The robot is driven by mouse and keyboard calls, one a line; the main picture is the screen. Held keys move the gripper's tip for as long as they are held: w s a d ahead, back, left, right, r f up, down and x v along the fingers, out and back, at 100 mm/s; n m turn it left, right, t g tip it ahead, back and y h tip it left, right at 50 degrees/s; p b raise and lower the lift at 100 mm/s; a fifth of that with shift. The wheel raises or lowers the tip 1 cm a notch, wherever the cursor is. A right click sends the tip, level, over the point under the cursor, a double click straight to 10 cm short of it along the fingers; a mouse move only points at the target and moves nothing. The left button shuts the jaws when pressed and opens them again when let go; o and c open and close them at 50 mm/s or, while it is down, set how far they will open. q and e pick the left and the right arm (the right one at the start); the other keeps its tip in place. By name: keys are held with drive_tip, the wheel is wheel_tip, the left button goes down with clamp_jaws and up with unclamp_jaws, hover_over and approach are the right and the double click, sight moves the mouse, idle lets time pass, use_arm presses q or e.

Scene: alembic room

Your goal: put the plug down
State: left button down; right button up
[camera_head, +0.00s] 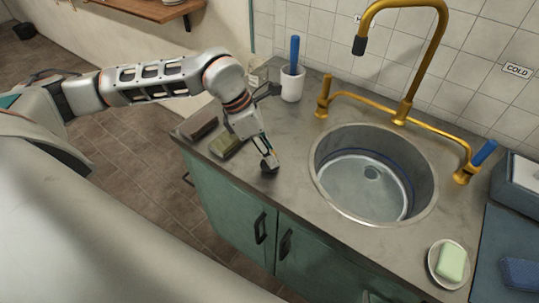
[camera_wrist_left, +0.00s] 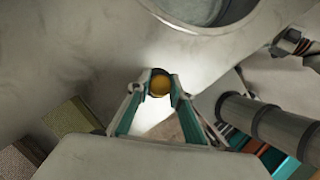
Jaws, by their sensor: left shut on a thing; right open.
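The plug is a small dark round piece (camera_head: 269,167) at the tips of my left gripper (camera_head: 266,152) in the head view. In the left wrist view, the plug (camera_wrist_left: 159,84) shows a brassy knob with a dark edge behind it. My left gripper (camera_wrist_left: 160,90) is shut on the knob, one finger on each side. The plug is over the grey counter (camera_head: 295,195), left of the round sink (camera_head: 321,172). I cannot tell whether it touches the counter. The sink holds water, with a drain (camera_head: 372,172) at its bottom. My right gripper is out of view.
A green-yellow sponge (camera_head: 226,145) and a brown block (camera_head: 200,126) lie left of my gripper. A white cup (camera_head: 291,88) with a blue-handled brush stands behind. A brass tap (camera_head: 402,108) rises behind the sink. A soap dish (camera_head: 436,272) sits front right.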

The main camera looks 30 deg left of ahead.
use_arm(q)
drive_tip(key=shift+f, duration=0.6)
drive_tip(key=c, duration=1.8)
unclamp_jaws()
drive_tip(key=b+v, duration=0.1)
drive_tip(key=v, duration=1.1)
drive_tip(key=shift+s+r, duration=0.1)
drive_tip(key=shift+s, duration=0.05)
